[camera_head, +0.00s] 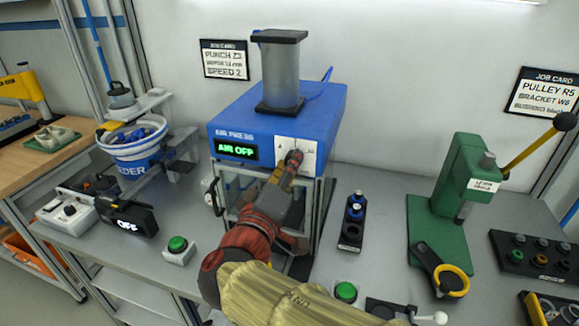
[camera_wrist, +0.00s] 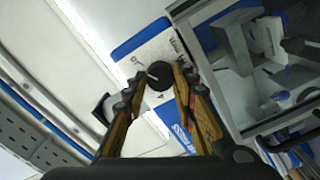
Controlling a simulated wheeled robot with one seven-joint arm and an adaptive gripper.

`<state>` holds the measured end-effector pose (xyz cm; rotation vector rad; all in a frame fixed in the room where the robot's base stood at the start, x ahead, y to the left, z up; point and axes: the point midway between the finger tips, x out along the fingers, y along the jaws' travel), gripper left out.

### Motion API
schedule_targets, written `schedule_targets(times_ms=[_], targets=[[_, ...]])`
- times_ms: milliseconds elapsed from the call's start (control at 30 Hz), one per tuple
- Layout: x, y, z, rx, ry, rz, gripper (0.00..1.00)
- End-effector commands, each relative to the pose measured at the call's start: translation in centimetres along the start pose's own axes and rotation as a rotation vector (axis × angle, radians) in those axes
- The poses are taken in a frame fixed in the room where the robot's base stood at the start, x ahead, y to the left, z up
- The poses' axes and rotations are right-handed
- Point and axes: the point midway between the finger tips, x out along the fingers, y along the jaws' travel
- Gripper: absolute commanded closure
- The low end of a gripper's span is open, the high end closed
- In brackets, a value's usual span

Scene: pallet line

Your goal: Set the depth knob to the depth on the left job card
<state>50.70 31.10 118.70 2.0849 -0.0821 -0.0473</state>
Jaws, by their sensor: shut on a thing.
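The left job card (camera_head: 226,59) hangs on the wall behind the blue air press (camera_head: 240,110). It reads PUNCH Z3 and SPEED 2; its middle line is too small to read. The press has white dial plates (camera_head: 307,151) on its front. My gripper (camera_head: 292,166) reaches up to these plates and is shut on a dark round knob (camera_wrist: 159,75), which shows between the fingertips in the wrist view. The fingers cover most of the knob in the head view. Its pointer setting cannot be read.
The press display (camera_head: 236,150) reads AIR OFF. A black stand (camera_head: 352,222) and a green lever press (camera_head: 455,185) stand right. The right job card (camera_head: 544,93) is on the wall.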

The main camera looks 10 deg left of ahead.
Motion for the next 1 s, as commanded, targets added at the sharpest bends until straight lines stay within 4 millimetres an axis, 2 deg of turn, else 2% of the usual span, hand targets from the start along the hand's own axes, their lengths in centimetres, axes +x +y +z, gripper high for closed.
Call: schedule_targets(times_ms=[433, 467, 800, 1000], targets=[[0.00, -0.28, 0.18, 0.006, -0.002, -0.003, 0.98], [0.00, -0.29, 0.18, 0.006, -0.002, -0.003, 0.72], [0.00, -0.14, 0.08, 0.007, -0.001, -0.001, 0.54], [0.00, -0.09, 0.05, 0.008, 0.000, -0.001, 0.54]])
